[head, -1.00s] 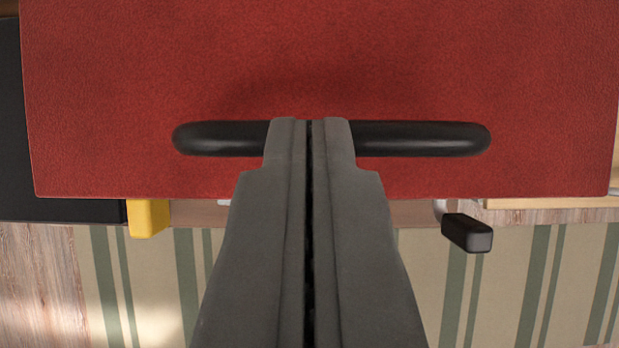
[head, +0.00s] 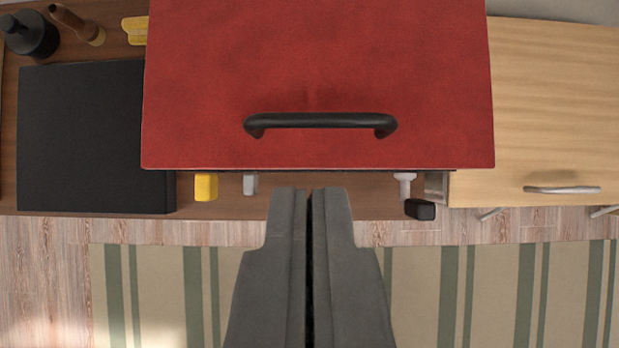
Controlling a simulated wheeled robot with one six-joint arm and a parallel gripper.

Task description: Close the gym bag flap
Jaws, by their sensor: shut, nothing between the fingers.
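The gym bag flap is a red panel (head: 318,75) in the upper middle of the view. A black bar handle (head: 320,121) is fixed near its lower edge. The flap lies flat as seen from here and covers what is under it, so the bag's body is mostly hidden. My gripper (head: 309,190) is shut and empty. Its tips are below the flap's lower edge in the picture, apart from the handle.
A yellow block (head: 205,187) and a black-ended latch (head: 419,208) stick out below the flap. A black box (head: 95,138), a dark bottle (head: 31,36) and a brown wooden item (head: 78,24) stand left. A light wood cabinet (head: 555,110) is right. A striped rug (head: 480,290) lies below.

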